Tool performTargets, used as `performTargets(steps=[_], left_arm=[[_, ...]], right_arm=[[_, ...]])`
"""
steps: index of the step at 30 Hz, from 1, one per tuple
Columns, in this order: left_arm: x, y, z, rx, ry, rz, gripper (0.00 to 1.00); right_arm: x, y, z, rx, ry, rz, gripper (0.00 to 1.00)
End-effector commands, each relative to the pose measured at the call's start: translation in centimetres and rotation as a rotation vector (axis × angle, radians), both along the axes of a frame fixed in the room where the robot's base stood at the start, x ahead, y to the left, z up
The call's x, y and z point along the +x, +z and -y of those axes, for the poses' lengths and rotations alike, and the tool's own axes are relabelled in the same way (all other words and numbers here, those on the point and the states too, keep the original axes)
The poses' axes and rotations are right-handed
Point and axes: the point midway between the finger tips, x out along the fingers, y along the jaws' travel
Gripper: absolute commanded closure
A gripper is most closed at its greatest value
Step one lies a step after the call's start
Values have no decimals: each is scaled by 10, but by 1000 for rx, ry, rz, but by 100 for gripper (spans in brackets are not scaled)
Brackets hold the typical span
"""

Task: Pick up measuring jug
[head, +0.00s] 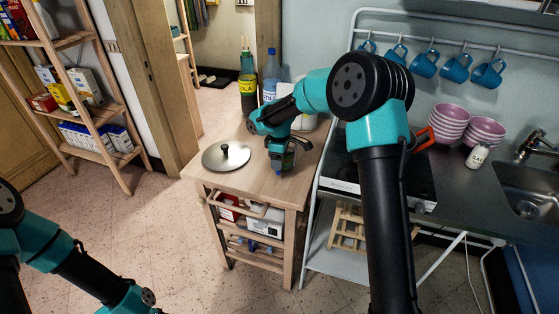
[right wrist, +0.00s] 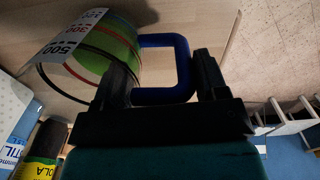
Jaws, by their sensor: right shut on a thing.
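The measuring jug (right wrist: 118,45) is clear with a green band, printed numbers and a blue handle (right wrist: 183,62). It fills the upper left of the right wrist view. My right gripper (right wrist: 160,78) is shut on the jug at its blue handle, with a dark finger on each side. In the head view my right gripper (head: 278,160) is over the wooden cart's top, and the jug (head: 290,158) is small and mostly hidden by it. I cannot tell if the jug touches the cart top. My left arm shows at lower left, but its gripper is outside the view.
A round metal lid (head: 226,156) lies on the wooden cart (head: 205,177), left of the gripper. Bottles (head: 271,72) stand at the cart's back. A hob (head: 400,180) and pink bowls (head: 450,122) are to the right. A stocked shelf (head: 100,115) stands at far left.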

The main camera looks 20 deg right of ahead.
Motion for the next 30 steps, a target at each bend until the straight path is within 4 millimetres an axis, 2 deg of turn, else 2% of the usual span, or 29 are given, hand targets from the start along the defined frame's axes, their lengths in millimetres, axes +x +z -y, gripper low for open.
performTargets(steps=[8, 30], left_arm=[[0, 0, 0, 0, 0, 0, 40], [0, 0, 0, 0, 0, 0, 40]], right_arm=[[1, 23, 0, 0, -1, 5, 72], [-73, 31, -31, 0, 1, 3, 72]])
